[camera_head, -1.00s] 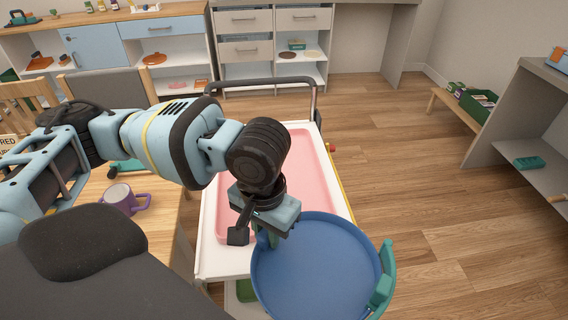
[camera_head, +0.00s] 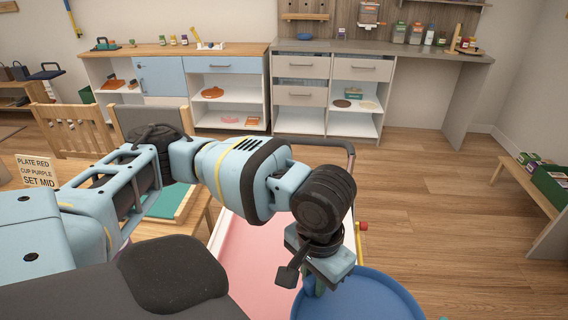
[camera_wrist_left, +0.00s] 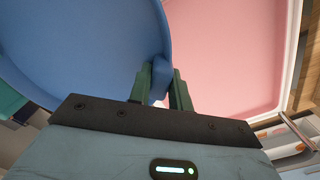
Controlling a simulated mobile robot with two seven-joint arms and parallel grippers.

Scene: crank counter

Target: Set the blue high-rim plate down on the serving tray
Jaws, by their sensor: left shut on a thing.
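The blue high-rim plate (camera_head: 362,296) is at the bottom of the head view, partly cut off. My left gripper (camera_head: 314,286) is shut on its near-left rim. In the left wrist view the fingers (camera_wrist_left: 164,88) pinch the rim of the plate (camera_wrist_left: 80,45). Below and beside the plate is a pink tray-like surface (camera_head: 250,262) with a raised edge, on a white cart; it also shows in the left wrist view (camera_wrist_left: 230,55). I cannot tell whether this is the serving tray. My right gripper is out of view.
The cart's dark handle bar (camera_head: 335,142) rises at its far end. A wooden table with a teal, wood-edged board (camera_head: 172,203) and a sign (camera_head: 37,171) stands to the left, beside chairs (camera_head: 72,130). Cabinets line the back.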

